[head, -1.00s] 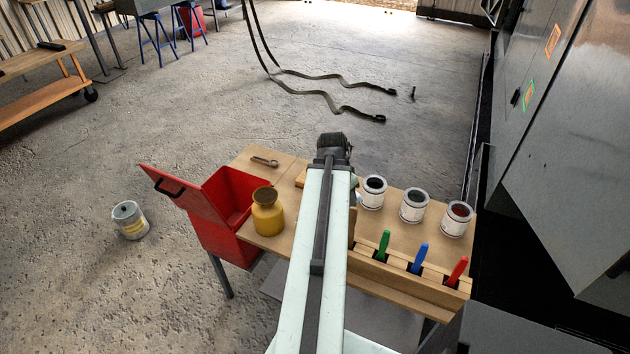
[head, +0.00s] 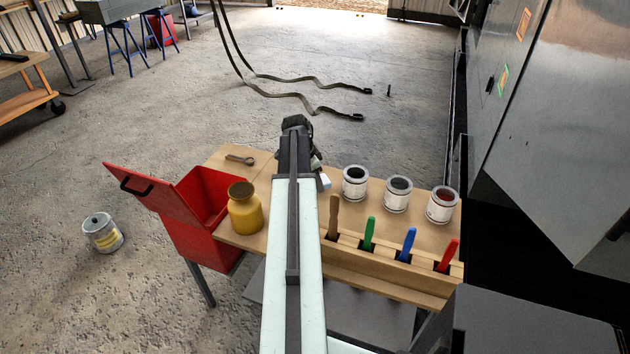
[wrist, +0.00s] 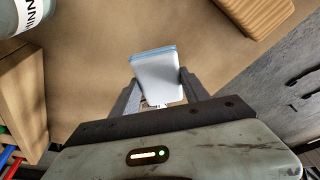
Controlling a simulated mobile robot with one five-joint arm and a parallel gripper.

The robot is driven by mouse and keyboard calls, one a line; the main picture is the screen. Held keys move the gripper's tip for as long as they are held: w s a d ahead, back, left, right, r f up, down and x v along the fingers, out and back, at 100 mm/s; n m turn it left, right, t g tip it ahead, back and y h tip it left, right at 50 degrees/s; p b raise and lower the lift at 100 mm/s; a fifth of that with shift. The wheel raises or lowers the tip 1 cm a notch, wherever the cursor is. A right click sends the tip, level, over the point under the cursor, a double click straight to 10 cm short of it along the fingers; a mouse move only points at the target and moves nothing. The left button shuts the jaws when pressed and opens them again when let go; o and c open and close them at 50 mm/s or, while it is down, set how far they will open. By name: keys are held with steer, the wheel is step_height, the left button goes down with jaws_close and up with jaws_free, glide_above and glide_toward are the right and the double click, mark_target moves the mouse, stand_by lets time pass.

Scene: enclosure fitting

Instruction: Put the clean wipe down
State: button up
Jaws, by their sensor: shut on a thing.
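The wipe is a pale white pad with a light blue edge (wrist: 158,78). In the wrist view my gripper (wrist: 159,83) is shut on it, one dark finger on each side, with the wood table top behind it. In the head view a small white piece of the wipe (head: 324,181) shows just right of the arm's end, over the table (head: 400,252). My arm hides the rest of the wipe and most of the gripper there. Whether the wipe touches the table I cannot tell.
Three paint cans (head: 397,194) stand right of the gripper, behind a rack (head: 390,262) with brown, green, blue and red handles. A wooden block (wrist: 250,18) shows in the wrist view.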

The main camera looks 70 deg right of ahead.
steer(key=d, duration=0.1)
steer(key=w+d, duration=0.1)
steer(key=d, duration=0.1)
steer(key=w+d, duration=0.1)
steer(key=shift+d+f, duration=0.2)
steer(key=shift+d, duration=0.15)
steer(key=shift+w+d, duration=0.15)
steer(key=shift+d, duration=0.35)
step_height(320, 180, down, 4)
steer(key=b, duration=0.4)
steer(key=shift+a, duration=0.15)
steer(key=o, duration=1.2)
steer(key=p+v, duration=1.1)
steer(key=v, duration=0.1)
steer(key=shift+r+p, duration=0.2)
steer(key=shift+p, duration=0.15)
